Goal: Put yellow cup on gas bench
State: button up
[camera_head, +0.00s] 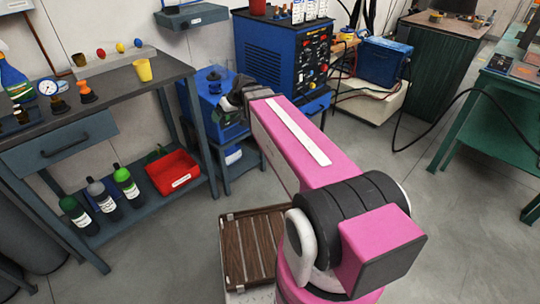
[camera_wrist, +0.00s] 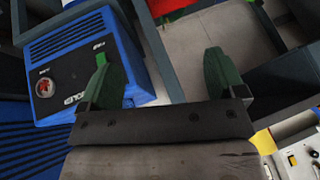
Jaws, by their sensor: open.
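The yellow cup (camera_head: 143,70) stands upright near the right end of a dark-topped bench (camera_head: 115,86) at the left. This bench carries a gauge and brass fittings and looks like the gas bench. My gripper (camera_head: 232,100) is to the right of the bench, in front of the blue machines, apart from the cup. In the wrist view my gripper (camera_wrist: 160,76) has its two green fingers wide apart with nothing between them. A small yellow patch shows at the lower right of the wrist view; I cannot tell what it is.
A red bin (camera_head: 173,172) and several bottles sit on the bench's lower shelf. A blue welding machine (camera_head: 275,55) stands behind. A wooden pallet (camera_head: 245,250) lies on the floor.

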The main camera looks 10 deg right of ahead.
jog(key=s+d+f+m+g+h, duration=0.3)
jog(key=s+d+f+m+h, duration=0.2)
jog(key=s+d+f, duration=0.8)
jog(key=d+m, duration=0.1)
jog(key=d, duration=0.2)
jog(key=shift+s+f+h, duration=0.2)
jog(key=shift+s+h, duration=0.05)
jog(key=shift+h, duration=0.15)
